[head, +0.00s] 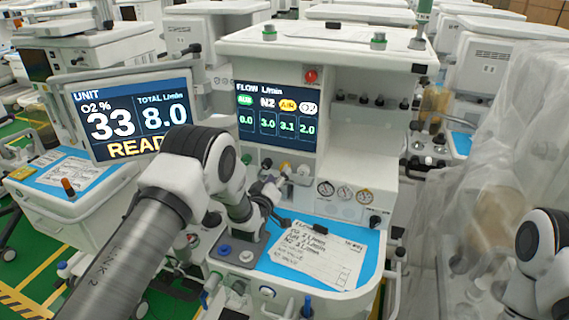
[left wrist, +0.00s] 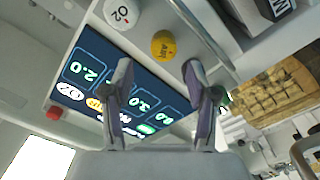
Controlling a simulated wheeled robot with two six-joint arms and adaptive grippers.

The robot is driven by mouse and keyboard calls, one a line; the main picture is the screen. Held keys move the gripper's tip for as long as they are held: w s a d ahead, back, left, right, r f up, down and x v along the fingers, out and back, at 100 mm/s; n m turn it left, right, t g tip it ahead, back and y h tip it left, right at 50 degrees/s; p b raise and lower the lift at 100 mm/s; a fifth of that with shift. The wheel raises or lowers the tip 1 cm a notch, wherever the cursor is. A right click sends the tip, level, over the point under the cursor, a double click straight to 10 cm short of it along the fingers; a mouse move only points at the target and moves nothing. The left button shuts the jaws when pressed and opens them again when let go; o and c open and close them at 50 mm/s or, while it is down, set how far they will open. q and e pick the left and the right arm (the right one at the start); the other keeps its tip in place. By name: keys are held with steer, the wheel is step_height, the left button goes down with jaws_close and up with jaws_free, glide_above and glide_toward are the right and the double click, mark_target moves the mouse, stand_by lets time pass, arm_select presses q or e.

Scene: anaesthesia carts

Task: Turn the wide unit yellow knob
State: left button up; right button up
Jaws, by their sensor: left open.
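The yellow knob, marked AIR, shows in the left wrist view (left wrist: 163,44). It lies just beyond and between the two fingertips of my left gripper (left wrist: 158,78), apart from them. The fingers are spread with nothing between them. In the head view my left gripper (head: 268,188) is at the front of the wide unit (head: 345,100), below its FLOW screen (head: 277,116). There the yellow knob (head: 284,168) is small and partly hidden by the gripper. A white O2 knob (left wrist: 120,12) is beside the yellow one. My right gripper is out of the head view.
A green knob (left wrist: 226,101) is partly hidden behind a finger. Round gauges (head: 344,191) sit right of the knobs. A blue worktop with a paper sheet (head: 318,252) lies below. A smaller unit with a READY screen (head: 125,112) stands left; a plastic-draped cart (head: 490,150) stands right.

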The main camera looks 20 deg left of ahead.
arm_select(q)
steer(key=w, duration=0.4)
steer(key=w+f+p, duration=0.1)
steer(key=w, duration=0.1)
steer(key=shift+d, duration=0.15)
steer(key=shift+s+r, duration=0.3)
steer(key=shift+c, duration=0.4)
steer(key=shift+w+f, duration=0.1)
jaws_close()
steer(key=shift+f+b, duration=0.25)
steer(key=shift+b, duration=0.4)
steer(key=shift+m+b, duration=0.3)
steer(key=shift+b, duration=0.1)
steer(key=shift+r, duration=0.3)
jaws_free()
steer(key=shift+o, duration=0.4)
steer(key=shift+f, duration=0.1)
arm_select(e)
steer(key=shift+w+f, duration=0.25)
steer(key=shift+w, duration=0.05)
